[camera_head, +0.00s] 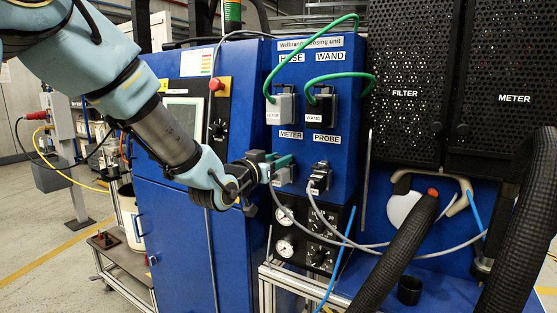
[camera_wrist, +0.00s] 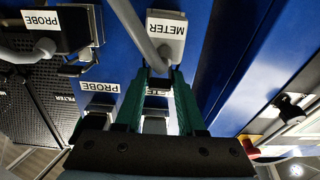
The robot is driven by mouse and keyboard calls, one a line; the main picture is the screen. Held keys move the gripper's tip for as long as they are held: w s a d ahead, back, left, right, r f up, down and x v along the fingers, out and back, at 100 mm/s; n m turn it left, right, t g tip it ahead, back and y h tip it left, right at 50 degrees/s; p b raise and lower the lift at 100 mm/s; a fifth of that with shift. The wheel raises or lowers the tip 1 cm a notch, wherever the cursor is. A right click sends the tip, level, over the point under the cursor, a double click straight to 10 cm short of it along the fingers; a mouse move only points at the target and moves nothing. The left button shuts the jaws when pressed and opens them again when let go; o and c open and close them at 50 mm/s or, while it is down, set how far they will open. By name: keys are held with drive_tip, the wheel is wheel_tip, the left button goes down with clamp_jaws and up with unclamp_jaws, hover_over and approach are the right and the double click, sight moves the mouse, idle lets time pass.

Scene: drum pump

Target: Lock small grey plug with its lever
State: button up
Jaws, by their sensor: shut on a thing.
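The small grey plug (camera_head: 284,177), labelled METER, is at the METER socket on the blue dosing unit. It also shows in the wrist view (camera_wrist: 167,38), with a grey cable running from it. My gripper (camera_head: 281,162) is at this socket, its green fingers on both sides of a metal lever (camera_wrist: 157,83) by the plug. The fingers are shut on this lever, apparently at its bar. The fingers and hand hide part of the socket, so the lever's exact angle is unclear.
The PROBE plug (camera_head: 321,176) sits close on the right. The HOSE plug (camera_head: 281,105) and WAND plug (camera_head: 321,106) are above, with green cables. Gauges (camera_head: 284,247) and knobs are below. Grey cables hang across the front. A black corrugated hose (camera_head: 395,255) stands at right.

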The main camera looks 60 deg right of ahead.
clamp_jaws()
drive_tip(key=f+b, duration=0.1)
drive_tip(key=b, duration=0.2)
drive_tip(key=shift+h+b, duration=0.35)
drive_tip(key=shift+h, duration=0.05)
drive_tip(key=b, duration=0.2)
drive_tip(key=shift+f+h+b, duration=0.1)
drive_tip(key=shift+h+b, duration=0.2)
drive_tip(key=h+b, duration=0.1)
drive_tip(key=b, duration=0.2)
drive_tip(key=shift+f+b, duration=0.15)
drive_tip(key=shift+b, duration=0.15)
drive_tip(key=shift+h+b, duration=0.3)
drive_tip(key=shift+b, duration=0.5)
drive_tip(key=shift+r, duration=0.25)
